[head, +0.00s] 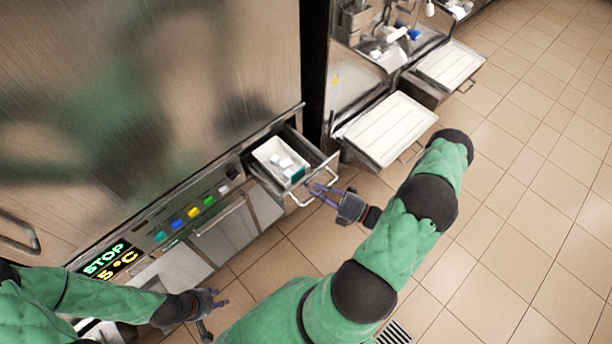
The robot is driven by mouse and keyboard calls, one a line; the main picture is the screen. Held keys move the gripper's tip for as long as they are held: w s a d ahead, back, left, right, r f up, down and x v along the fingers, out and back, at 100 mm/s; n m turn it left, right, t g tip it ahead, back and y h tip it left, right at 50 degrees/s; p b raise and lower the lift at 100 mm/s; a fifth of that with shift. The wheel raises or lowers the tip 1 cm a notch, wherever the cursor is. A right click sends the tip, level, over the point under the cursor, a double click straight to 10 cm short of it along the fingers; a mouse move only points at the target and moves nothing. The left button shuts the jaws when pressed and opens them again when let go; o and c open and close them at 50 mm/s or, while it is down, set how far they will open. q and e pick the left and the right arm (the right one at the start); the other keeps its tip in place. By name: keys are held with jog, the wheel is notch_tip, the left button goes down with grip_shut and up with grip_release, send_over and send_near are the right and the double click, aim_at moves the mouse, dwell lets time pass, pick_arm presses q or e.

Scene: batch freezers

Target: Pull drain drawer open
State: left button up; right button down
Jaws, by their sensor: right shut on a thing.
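A metal drawer (262,176) stands partly pulled out from the steel freezer front, near its right corner. A white tray (267,153) with small white and teal items sits inside it. The drawer has a bar handle (298,203) on its front. My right gripper (318,193) reaches in from the right and is shut on this handle. Its fingers hide part of the bar. My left gripper (219,298) is low in the view, in front of the freezer's lower panels, apart from the drawer. Its fingers look spread and empty.
Coloured buttons (193,212) and a lit STOP display (108,260) run along the freezer front. A closed panel with a bar handle (219,216) is left of the drawer. White-topped drawers (388,128) jut out from the neighbouring machine. Tiled floor (510,220) is clear on the right.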

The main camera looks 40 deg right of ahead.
jog(key=shift+s+d, duration=0.15)
jog(key=shift+s, duration=1.5)
jog(key=c, duration=1.1)
grip_release()
jog(key=shift+c, duration=0.2)
jog(key=v, duration=1.2)
jog(key=shift+w, duration=0.1)
